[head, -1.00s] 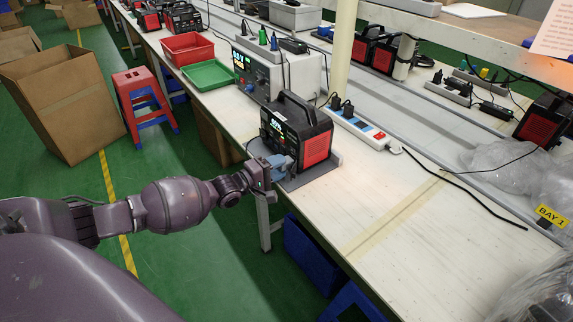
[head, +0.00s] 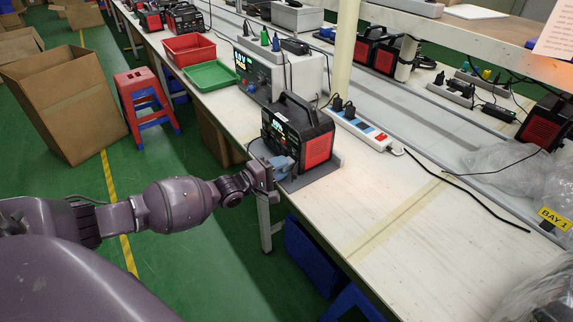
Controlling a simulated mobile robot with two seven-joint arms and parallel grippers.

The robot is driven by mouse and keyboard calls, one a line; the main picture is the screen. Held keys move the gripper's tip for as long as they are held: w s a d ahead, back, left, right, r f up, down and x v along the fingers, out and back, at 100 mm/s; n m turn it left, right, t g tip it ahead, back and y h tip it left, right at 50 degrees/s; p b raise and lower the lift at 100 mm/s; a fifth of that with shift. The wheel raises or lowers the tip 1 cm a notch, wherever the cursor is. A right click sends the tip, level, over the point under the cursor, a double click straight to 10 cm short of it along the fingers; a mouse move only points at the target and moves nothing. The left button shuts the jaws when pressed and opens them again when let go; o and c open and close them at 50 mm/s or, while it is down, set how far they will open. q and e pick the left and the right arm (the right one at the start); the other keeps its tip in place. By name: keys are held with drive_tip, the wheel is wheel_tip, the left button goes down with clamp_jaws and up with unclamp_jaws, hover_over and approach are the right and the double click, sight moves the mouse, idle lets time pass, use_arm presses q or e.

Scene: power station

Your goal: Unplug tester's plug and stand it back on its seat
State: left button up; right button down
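A black and red power station (head: 300,135) with a lit display and a top handle stands on a grey mat (head: 317,175) at the table's near edge. A small blue-grey body, apparently the tester's plug (head: 283,163), is low at its front face. A thin dark cable loops beside it on the left. My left gripper (head: 270,172) reaches in from the left and its tips are at this blue-grey body. Its fingers are too small and overlapped to show whether they are closed on it. I cannot make out the plug's seat. My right gripper is out of view.
A white tester box (head: 275,72) with a lit display stands behind the power station. A power strip (head: 358,126) with black plugs lies to the right, before a cream post (head: 346,45). Green (head: 209,76) and red (head: 189,47) trays lie farther back.

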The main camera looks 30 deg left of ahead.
use_arm(q)
drive_tip(key=c, duration=0.4)
clamp_jaws()
drive_tip(key=shift+s+a, duration=0.15)
drive_tip(key=shift+s, duration=0.15)
drive_tip(key=shift+s+a, duration=0.15)
drive_tip(key=shift+s, duration=0.25)
drive_tip(key=p+v, duration=0.1)
drive_tip(key=v, duration=0.1)
drive_tip(key=shift+s+a, duration=0.1)
drive_tip(key=shift+s, duration=0.2)
idle(0.6)
